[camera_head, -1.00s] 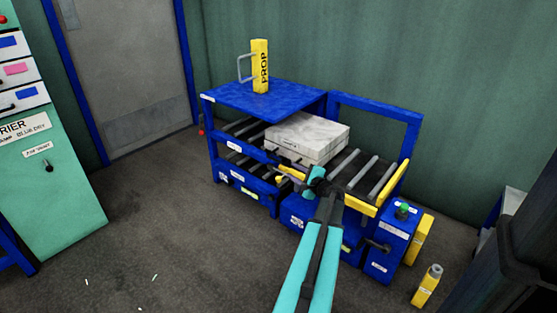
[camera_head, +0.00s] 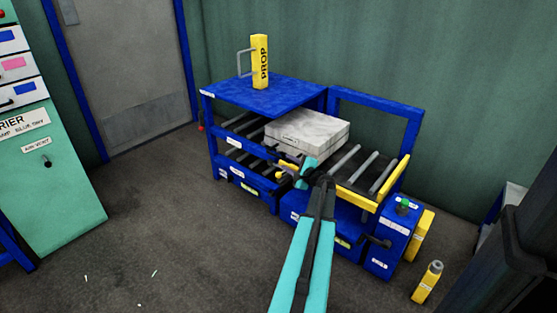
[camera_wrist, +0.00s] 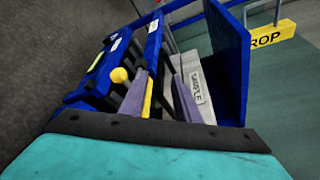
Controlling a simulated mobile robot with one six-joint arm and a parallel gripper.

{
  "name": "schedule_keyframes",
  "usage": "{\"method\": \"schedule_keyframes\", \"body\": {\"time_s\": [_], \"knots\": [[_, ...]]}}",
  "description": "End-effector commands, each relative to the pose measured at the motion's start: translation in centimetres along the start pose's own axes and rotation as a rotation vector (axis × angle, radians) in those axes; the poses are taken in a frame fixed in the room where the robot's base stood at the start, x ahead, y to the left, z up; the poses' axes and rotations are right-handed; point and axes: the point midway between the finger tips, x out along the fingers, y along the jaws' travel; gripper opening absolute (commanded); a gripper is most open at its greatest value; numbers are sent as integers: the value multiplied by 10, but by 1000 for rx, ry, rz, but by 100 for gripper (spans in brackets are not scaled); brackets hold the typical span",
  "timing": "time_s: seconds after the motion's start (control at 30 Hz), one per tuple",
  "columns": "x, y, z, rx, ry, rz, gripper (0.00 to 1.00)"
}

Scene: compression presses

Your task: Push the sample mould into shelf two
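The sample mould (camera_head: 308,130) is a pale grey slab lying flat on the rollers, its left end at the open side of the blue rack (camera_head: 262,96). Its label reads SAMPLE in the wrist view (camera_wrist: 195,80). The rack has roller levels under its blue top; which one is shelf two I cannot read. My gripper (camera_head: 285,163) is at the mould's near side, low by the front rail. In the wrist view its two grey-purple fingers (camera_wrist: 160,95) stand apart with a yellow strip showing between them. Whether they touch the mould is unclear.
A roller table (camera_head: 357,172) with a yellow end stop (camera_head: 393,183) and blue frame stands right of the rack. A yellow PROP block (camera_head: 260,62) with a handle stands on the rack top. A yellow bottle (camera_head: 427,283) stands at right.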

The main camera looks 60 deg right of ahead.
Motion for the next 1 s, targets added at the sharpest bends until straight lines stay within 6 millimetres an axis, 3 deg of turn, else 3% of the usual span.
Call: {"method": "schedule_keyframes", "body": {"time_s": [0.6,1.0], "knots": [[76,0,-2,-1,1,0,29],[88,0,0,-1,1,0,29]]}}
